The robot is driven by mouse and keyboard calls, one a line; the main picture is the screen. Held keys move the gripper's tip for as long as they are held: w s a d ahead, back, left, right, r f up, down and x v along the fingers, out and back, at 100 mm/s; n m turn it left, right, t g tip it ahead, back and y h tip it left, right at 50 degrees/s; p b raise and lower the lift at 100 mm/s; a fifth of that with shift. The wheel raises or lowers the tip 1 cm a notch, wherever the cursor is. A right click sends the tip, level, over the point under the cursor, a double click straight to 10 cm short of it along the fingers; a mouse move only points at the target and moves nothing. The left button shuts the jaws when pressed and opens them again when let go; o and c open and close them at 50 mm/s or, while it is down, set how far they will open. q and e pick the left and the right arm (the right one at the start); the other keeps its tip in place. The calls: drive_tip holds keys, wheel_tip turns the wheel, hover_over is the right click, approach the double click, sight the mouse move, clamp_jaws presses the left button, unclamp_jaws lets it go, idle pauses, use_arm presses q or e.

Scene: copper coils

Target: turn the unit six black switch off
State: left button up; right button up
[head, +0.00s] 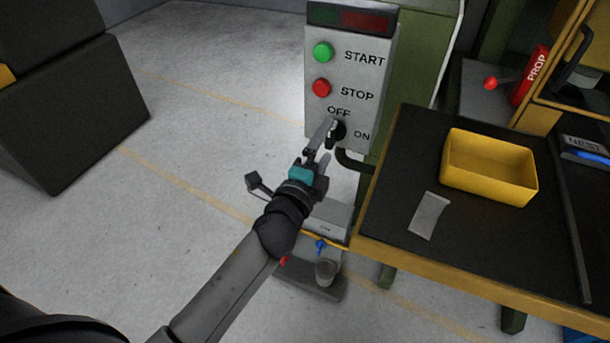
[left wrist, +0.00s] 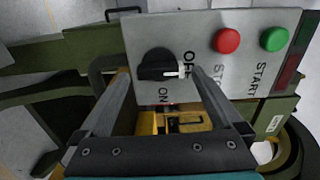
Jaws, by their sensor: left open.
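The black switch (head: 338,130) is a rotary knob on the lower part of a grey panel (head: 313,110), between the labels OFF above and ON to its right. In the left wrist view the black switch (left wrist: 155,66) shows a white mark that points towards OFF. My left gripper (head: 329,139) is open at the switch. In the left wrist view its two fingers (left wrist: 161,74) stand apart, with the knob between their tips. I cannot tell whether either finger touches it. My right gripper is not in view.
A green START button (head: 323,52) and a red STOP button (head: 321,88) sit above the switch, under a dark display (head: 350,18). A black-topped table (head: 400,180) with a yellow bin (head: 490,190) stands to the right. Open floor (head: 190,110) lies to the left.

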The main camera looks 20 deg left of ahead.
use_arm(q)
drive_tip(key=s+b, duration=0.2)
drive_tip(key=s, duration=1.2)
drive_tip(key=shift+a, duration=0.25)
